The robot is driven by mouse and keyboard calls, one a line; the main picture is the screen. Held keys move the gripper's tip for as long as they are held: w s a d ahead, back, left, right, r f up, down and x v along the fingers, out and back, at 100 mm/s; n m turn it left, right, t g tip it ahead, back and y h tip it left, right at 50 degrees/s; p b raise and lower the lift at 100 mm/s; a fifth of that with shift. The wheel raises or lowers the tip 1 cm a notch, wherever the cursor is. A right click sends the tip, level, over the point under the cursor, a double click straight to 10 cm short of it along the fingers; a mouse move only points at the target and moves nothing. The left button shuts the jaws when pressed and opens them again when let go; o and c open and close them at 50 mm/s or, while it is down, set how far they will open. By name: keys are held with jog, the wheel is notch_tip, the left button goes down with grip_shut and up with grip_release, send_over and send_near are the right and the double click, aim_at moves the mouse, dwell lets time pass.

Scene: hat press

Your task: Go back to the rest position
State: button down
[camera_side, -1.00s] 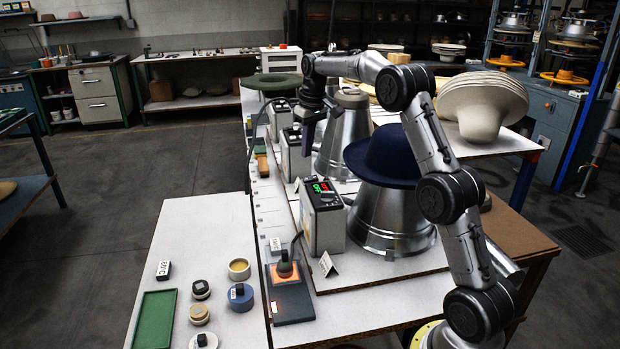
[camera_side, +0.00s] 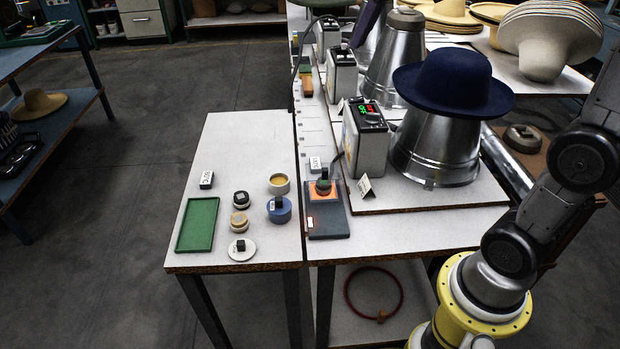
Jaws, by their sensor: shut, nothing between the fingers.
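The navy felt hat (camera_side: 453,82) sits brim down on the nearest metal cone (camera_side: 433,150). The control box (camera_side: 366,140) beside that cone has a lit green and red display.
A small plate with an orange glowing square (camera_side: 325,222) and a knobbed stamp lies near the table's front. A green tray (camera_side: 197,225) and several small round pots stand on the left table. Pale hats (camera_side: 548,40) are stacked at the back right.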

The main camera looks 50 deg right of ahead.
jog(key=s+a+f+t, duration=0.1)
jog(key=s+a+f, duration=0.15)
jog(key=s, duration=0.45)
jog(key=s+a+f, duration=0.2)
jog(key=s+a, duration=0.2)
jog(key=s, duration=0.3)
jog(key=s+f, duration=0.6)
jog(key=f, duration=0.3)
jog(key=shift+s+a+f+y, duration=0.2)
jog(key=shift+a+f+y, duration=0.1)
jog(key=shift+f, duration=0.05)
